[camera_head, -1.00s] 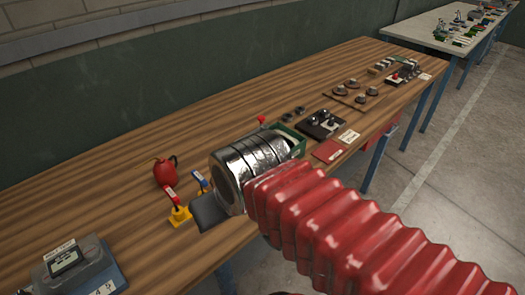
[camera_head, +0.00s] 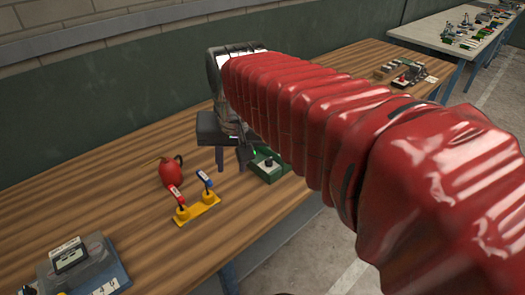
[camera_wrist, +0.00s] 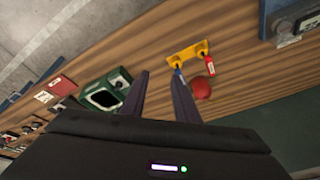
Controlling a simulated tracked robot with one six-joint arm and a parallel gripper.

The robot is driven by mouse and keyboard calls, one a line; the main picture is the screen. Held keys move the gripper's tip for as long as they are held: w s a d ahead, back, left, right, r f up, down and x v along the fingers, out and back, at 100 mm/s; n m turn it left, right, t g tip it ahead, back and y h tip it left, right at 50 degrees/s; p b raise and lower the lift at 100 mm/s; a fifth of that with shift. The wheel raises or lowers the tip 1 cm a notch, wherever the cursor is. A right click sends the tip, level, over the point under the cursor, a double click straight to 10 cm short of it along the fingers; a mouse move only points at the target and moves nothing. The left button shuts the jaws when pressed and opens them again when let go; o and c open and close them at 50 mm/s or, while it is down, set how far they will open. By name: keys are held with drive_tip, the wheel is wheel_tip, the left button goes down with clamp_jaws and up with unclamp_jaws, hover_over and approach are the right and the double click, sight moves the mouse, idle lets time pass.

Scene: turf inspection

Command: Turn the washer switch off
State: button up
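No label reading "washer" is legible, so I cannot tell which control is the washer switch. A yellow base (camera_head: 203,208) carries a red-handled lever (camera_head: 175,196) and a blue-handled lever (camera_head: 205,180); their tags are too small to read. In the wrist view the yellow base (camera_wrist: 186,53) is ahead of and right of the fingers. A green box (camera_head: 268,164) with a black knob stands beside my gripper; it also shows in the wrist view (camera_wrist: 92,82), left of the fingers. My gripper (camera_wrist: 158,88) points down over the table, its fingers apart with nothing between them.
A round red object (camera_head: 168,172) stands behind the levers. A grey device with a display (camera_head: 72,262) is at front left. More small items (camera_head: 402,72) lie at the table's far end. My red arm hides the middle of the table. Bare wood lies left of the levers.

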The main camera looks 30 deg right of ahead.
drive_tip(key=w+d+m+g, duration=0.2)
drive_tip(key=w+d+m, duration=0.4)
drive_tip(key=w+d, duration=0.25)
drive_tip(key=m+g, duration=0.2)
drive_tip(key=m, duration=0.3)
hover_over(269, 159)
wheel_tip(269, 159, down, 4)
drive_tip(key=shift+r+y, duration=0.1)
drive_tip(key=shift+y, duration=0.2)
wheel_tip(269, 159, down, 14)
drive_tip(key=shift+c, duration=0.5)
clamp_jaws()
